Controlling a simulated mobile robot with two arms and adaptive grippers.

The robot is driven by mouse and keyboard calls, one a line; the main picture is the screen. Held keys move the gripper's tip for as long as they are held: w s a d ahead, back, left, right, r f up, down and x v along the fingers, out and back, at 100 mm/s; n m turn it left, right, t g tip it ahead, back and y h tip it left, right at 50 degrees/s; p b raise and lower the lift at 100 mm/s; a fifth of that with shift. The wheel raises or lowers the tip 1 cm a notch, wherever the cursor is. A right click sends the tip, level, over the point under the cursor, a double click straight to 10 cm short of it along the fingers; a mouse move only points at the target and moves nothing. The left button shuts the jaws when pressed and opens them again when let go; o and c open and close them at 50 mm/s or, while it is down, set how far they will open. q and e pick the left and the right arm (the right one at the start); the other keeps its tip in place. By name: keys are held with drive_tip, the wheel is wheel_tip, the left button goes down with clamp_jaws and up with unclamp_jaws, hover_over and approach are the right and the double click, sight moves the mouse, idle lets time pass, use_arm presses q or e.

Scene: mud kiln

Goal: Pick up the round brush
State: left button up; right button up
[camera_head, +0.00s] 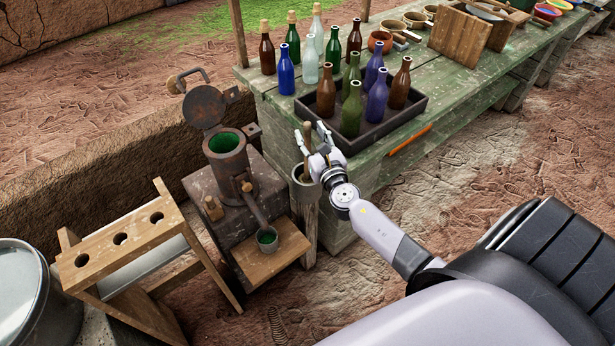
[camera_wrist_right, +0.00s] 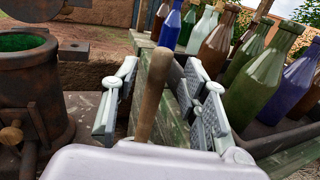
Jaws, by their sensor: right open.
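The round brush shows as a wooden handle (camera_head: 306,136) standing nearly upright in a small grey pot (camera_head: 306,190) at the table's near left corner. Its lower end is hidden inside the pot. My right gripper (camera_head: 311,134) is open at the handle, just above the pot. In the right wrist view the handle (camera_wrist_right: 152,92) rises between the spread fingers, with a gap on each side. My left gripper is in neither view.
A dark tray (camera_head: 385,135) of several bottles stands close behind my right gripper. A rusty metal vessel (camera_head: 228,165) with a raised lid stands to the left. A wooden rack (camera_head: 125,245) is at lower left. The green table (camera_head: 455,90) extends to the right.

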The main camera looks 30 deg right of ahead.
drive_tip(key=shift+x, duration=1.45)
drive_tip(key=shift+c, duration=0.3)
clamp_jaws()
